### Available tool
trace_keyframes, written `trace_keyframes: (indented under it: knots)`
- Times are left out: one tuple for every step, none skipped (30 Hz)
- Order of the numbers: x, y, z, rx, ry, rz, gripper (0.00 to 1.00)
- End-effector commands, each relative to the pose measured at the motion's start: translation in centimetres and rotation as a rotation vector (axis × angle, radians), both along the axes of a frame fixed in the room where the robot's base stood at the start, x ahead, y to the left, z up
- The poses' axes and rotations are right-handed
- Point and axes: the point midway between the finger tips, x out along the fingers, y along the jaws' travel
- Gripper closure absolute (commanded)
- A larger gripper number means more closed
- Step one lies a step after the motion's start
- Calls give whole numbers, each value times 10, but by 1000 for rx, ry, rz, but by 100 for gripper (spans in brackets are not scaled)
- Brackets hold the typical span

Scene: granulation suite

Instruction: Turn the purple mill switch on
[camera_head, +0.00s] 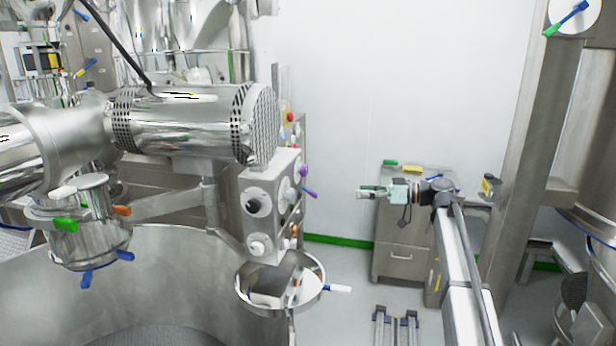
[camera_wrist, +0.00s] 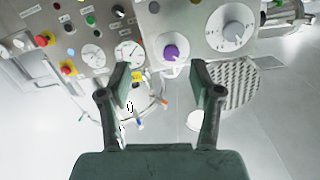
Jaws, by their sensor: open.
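The purple mill switch (camera_wrist: 171,52) is a round knob on a pale round plate, set in a grey metal panel in the wrist view. In the head view a purple knob (camera_head: 303,171) shows edge-on at the right side of the control box (camera_head: 270,183). My gripper (camera_wrist: 159,82) is open and empty. In the wrist view its two dark green fingers frame the space just below the knob, and neither touches it. In the head view my gripper (camera_head: 366,191) points left, with a gap between it and the control box. The switch's pointer position is too small to tell.
In the wrist view a larger white dial (camera_wrist: 233,37) sits right of the purple knob, with gauges (camera_wrist: 130,54) and a red button (camera_wrist: 43,40) to the left. A round metal pan (camera_head: 275,284) hangs below the control box. A metal cabinet (camera_head: 403,255) stands behind my arm.

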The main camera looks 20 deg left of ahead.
Motion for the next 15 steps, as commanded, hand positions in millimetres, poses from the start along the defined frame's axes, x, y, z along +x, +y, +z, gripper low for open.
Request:
trace_keyframes:
  knots:
    - [4, 3, 19, 42, -59, 25, 36]
    - [3, 3, 28, 64, -91, 36, 36]
    - [3, 4, 36, 88, -125, 48, 36]
    - [2, 4, 41, 102, -145, 54, 36]
    - [2, 4, 45, 112, -161, 59, 36]
    - [1, 5, 48, 124, -177, 65, 36]
    - [0, 6, 50, 128, -183, 67, 36]
    - [0, 8, 51, 131, -188, 68, 36]
    - [-1, 10, 52, 133, -191, 69, 36]
    - [-1, 13, 52, 133, -191, 70, 36]
    - [-2, 16, 52, 133, -191, 70, 36]
    - [-2, 20, 52, 132, -190, 70, 36]
    - [-3, 25, 52, 132, -190, 71, 36]
    - [-4, 29, 52, 132, -190, 71, 36]
    - [-4, 35, 53, 131, -189, 70, 36]
